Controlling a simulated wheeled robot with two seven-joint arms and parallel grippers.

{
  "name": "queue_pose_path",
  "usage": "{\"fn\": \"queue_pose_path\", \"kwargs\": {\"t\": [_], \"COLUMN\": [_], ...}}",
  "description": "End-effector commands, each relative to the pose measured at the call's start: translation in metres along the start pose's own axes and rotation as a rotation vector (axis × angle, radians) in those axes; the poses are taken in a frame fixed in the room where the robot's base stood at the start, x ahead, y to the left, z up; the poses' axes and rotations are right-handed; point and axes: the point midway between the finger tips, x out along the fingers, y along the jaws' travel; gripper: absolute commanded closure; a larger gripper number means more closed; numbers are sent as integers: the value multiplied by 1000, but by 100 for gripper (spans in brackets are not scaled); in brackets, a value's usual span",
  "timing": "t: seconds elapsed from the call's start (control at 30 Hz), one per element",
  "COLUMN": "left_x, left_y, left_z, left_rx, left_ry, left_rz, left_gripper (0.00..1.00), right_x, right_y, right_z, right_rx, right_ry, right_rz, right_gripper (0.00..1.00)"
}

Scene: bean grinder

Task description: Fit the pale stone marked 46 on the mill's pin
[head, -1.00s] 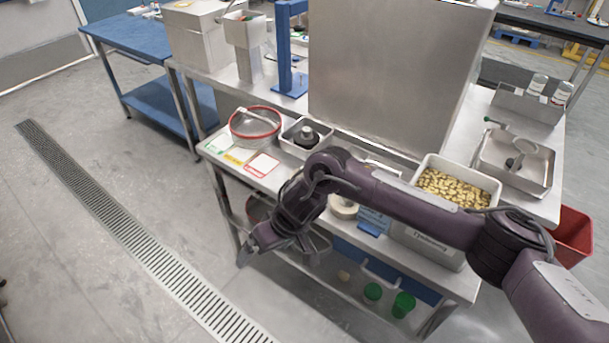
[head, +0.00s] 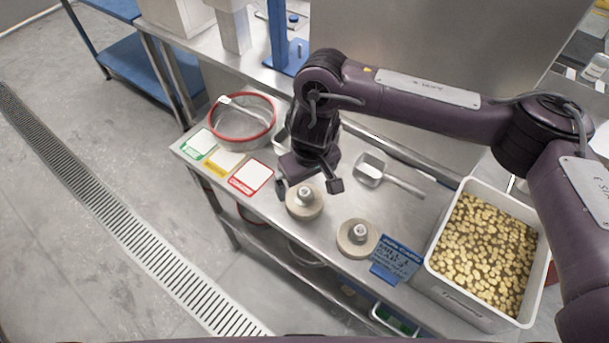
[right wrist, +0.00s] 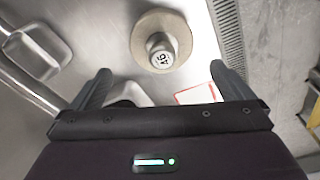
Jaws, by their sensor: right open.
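My left gripper is not in view.
A metal scoop (head: 370,169) lies right of the gripper. A blue sign (head: 395,261) and a bin of yellowish pieces (head: 432,268) stand at the right. A red-rimmed sieve (head: 272,118) and coloured cards, including a red-edged card (head: 252,177), are at the left.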

Motion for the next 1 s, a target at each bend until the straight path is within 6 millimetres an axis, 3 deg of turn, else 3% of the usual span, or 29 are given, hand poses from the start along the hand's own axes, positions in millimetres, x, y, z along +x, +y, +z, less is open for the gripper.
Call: {"fn": "queue_pose_path", "kwargs": {"t": [0.13, 0.3, 0.43, 0.6, 0.73, 0.87, 1.0], "left_x": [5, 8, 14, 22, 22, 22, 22], "left_y": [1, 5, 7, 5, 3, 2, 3], "left_z": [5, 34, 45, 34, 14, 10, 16], "left_rx": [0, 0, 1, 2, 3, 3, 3], "left_ry": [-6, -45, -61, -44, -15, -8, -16], "left_rz": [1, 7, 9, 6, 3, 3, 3], "left_gripper": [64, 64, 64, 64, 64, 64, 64], "right_x": [17, 36, 58, 76, 77, 77, 77], "right_y": [-1, -1, 1, 1, 2, 2, 2], "right_z": [1, 1, 1, 0, -1, -1, -1], "right_rx": [1, 2, 2, 1, 0, -1, -1], "right_ry": [-3, -4, -5, -2, -1, -1, -1], "right_rz": [-3, -4, -5, -3, -2, -1, -1], "right_gripper": [0, 0, 0, 0, 0, 0, 17]}}
